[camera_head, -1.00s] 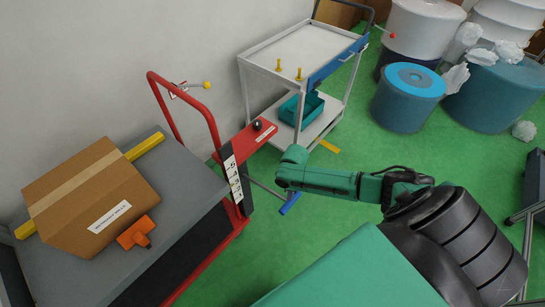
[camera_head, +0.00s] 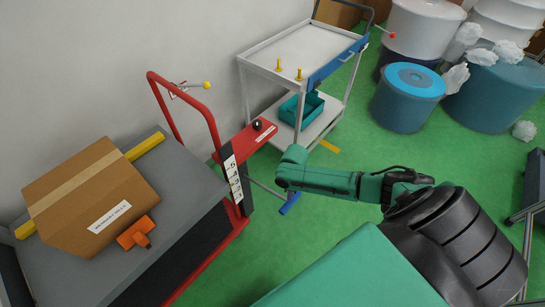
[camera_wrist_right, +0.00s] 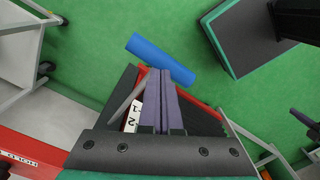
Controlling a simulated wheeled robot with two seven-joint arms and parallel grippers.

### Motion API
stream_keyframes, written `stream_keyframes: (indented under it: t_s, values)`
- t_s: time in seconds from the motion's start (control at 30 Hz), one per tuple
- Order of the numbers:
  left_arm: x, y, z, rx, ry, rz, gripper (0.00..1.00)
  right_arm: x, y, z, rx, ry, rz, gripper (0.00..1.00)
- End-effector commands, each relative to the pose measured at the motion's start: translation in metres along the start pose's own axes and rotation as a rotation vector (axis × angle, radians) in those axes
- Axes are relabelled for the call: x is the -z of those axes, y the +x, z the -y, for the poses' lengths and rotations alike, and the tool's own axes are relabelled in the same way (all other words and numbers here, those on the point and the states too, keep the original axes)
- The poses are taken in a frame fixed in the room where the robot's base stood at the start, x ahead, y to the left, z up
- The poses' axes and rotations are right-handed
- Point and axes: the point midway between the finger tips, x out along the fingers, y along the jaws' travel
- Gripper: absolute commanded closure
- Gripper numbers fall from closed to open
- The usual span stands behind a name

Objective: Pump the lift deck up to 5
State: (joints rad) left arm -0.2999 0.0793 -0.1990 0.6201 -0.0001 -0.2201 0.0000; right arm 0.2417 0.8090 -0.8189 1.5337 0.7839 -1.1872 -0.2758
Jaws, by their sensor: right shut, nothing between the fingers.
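The red lift cart with its grey deck (camera_head: 185,215) stands at the left in the head view. A black post (camera_head: 247,195) at its corner carries a white number scale (camera_head: 233,178), with 5 at the top; I cannot read the deck's level on it. A blue-gripped lever (camera_head: 289,204) sticks out low beside the post; its blue grip also shows in the wrist view (camera_wrist_right: 160,60). My right gripper (camera_wrist_right: 155,72) is shut and empty, its tips appearing close to the blue grip; contact is unclear. In the head view my green arm hides the fingers.
A taped cardboard box (camera_head: 90,198), a yellow bar (camera_head: 145,146) and an orange part (camera_head: 137,233) are on the deck. A red shelf (camera_head: 240,143) bears a black knob (camera_head: 257,125). A white trolley (camera_head: 290,45) stands behind. Green floor (camera_head: 345,225) is clear around the lever.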

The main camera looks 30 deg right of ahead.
Motion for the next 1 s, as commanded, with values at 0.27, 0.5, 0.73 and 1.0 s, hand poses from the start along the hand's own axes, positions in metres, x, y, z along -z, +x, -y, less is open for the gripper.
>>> stream_keyframes:
  t_s: [0.27, 0.5, 0.73, 1.0]
  values:
    - [0.000, 0.000, 0.000, 0.000, 0.001, 0.000, 1.00, 0.000, 0.000, 0.000, 0.000, 0.000, 0.000, 1.00]
    - [0.000, 0.000, 0.000, 0.000, 0.001, 0.000, 1.00, 0.000, 0.000, 0.000, 0.000, 0.000, 0.000, 1.00]
    - [-0.001, 0.013, 0.000, 0.000, 0.002, 0.000, 1.00, 0.001, 0.016, 0.000, 0.000, 0.000, 0.000, 1.00]
    - [-0.003, 0.028, 0.000, 0.000, 0.002, 0.000, 1.00, 0.002, 0.035, -0.001, 0.000, 0.000, -0.001, 1.00]
